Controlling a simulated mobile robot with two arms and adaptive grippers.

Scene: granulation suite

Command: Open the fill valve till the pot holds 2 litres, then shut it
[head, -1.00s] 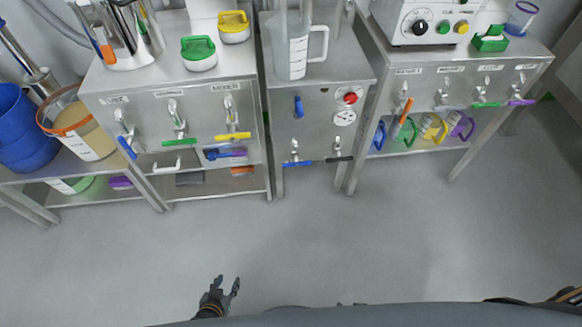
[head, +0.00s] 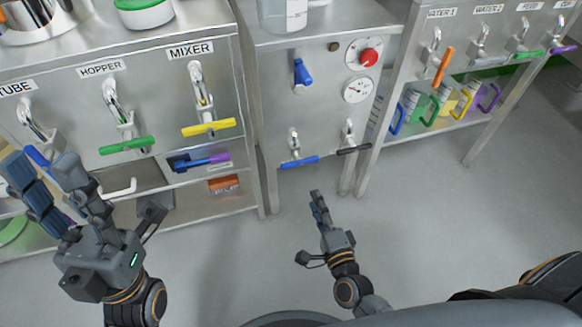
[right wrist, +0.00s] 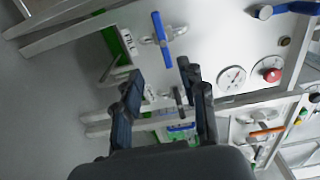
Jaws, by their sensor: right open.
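The fill valve, with a blue bar handle (head: 299,162), is low on the middle cabinet's front. My right gripper (head: 317,196) is below and in front of these valves, touching neither. Its fingers (right wrist: 163,75) are open, with the black handle (right wrist: 180,97) seen between them. My left gripper (head: 42,165) has its fingers apart, in front of the left cabinet. I cannot tell which vessel is the pot; its level is not visible.
A red button (head: 369,57), a round gauge (head: 357,89) and a blue lever (head: 303,74) are above the valves. A clear jug (head: 283,14) is partly cut off on top. Yellow (head: 208,127) and green (head: 126,145) handles stick out at left. Floor in front is clear.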

